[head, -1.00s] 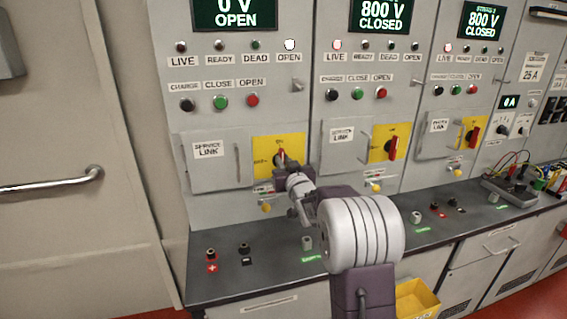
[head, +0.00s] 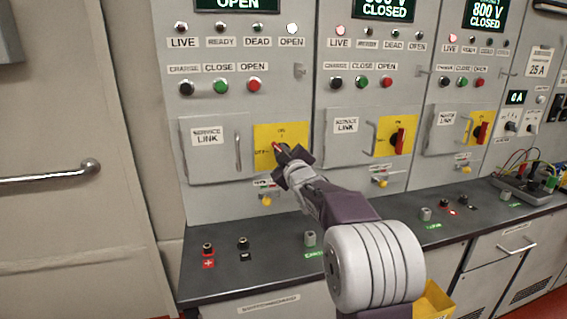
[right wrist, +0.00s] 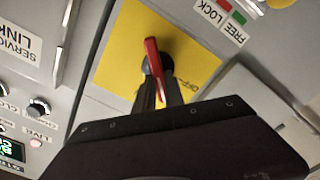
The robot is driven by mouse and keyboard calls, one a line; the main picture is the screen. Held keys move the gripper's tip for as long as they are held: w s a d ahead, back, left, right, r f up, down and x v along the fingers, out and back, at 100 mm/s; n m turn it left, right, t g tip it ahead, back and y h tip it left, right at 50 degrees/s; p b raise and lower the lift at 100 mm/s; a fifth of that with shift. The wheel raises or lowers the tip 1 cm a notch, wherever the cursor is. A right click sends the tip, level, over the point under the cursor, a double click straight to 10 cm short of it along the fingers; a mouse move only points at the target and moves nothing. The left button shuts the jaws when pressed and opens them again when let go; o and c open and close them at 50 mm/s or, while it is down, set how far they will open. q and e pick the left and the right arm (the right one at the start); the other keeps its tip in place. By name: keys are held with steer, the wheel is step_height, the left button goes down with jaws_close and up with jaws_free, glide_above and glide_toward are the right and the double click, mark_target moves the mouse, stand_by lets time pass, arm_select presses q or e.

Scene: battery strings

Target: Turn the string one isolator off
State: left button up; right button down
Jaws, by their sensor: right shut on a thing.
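The string one isolator is a red handle (head: 275,147) on a yellow plate (head: 262,134) on the left cabinet. My right gripper (head: 282,152) is at this handle and hides much of it. In the right wrist view the red handle (right wrist: 152,56) lies between the two dark fingers of my right gripper (right wrist: 158,88), which is shut on it. In the head view the handle's visible end leans to the upper left. In the wrist view an OFF label is on the yellow plate (right wrist: 120,62). My left gripper is not in view.
A service link door (head: 215,148) is left of the yellow plate. Two more cabinets to the right have red isolator handles (head: 398,141) (head: 482,133). A dark shelf (head: 275,270) with terminals runs below. The left cabinet's display (head: 237,4) reads OPEN; its white OPEN lamp is lit.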

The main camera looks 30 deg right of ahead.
steer(key=n+b, duration=0.2)
steer(key=n, duration=0.1)
steer(key=n+b, duration=0.2)
steer(key=n, duration=0.1)
steer(key=f+n+b, duration=0.1)
steer(key=n+b, duration=0.1)
steer(key=shift+a+n, duration=0.2)
steer(key=shift+n, duration=0.2)
stand_by(0.5)
steer(key=c, duration=1.4)
jaws_free()
steer(key=shift+c, duration=0.2)
